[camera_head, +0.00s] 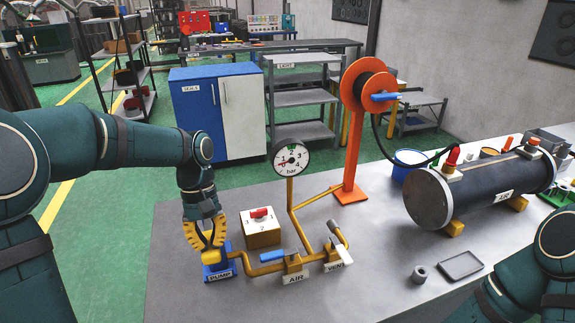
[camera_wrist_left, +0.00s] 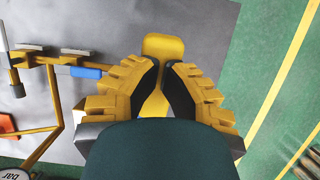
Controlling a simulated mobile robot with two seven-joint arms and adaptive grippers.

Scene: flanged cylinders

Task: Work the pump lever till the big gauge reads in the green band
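The yellow pump lever (camera_wrist_left: 163,47) rises from the blue pump base (camera_head: 219,271), labelled PUMP, at the front left of the table. My left gripper (camera_head: 210,248) reaches down to it. In the wrist view the fingers (camera_wrist_left: 161,68) close in on both sides of the lever, and its broad end shows beyond the tips. The big round gauge (camera_head: 290,159), marked bar, stands on a yellow pipe behind the pump. Its needle seems to point to the lower left, and a small green mark shows near the top; the exact reading is too small to tell. My right gripper is out of view.
An orange hose reel (camera_head: 352,150) and a dark tank (camera_head: 480,185) stand farther right. A small tray (camera_head: 460,266) lies front right.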

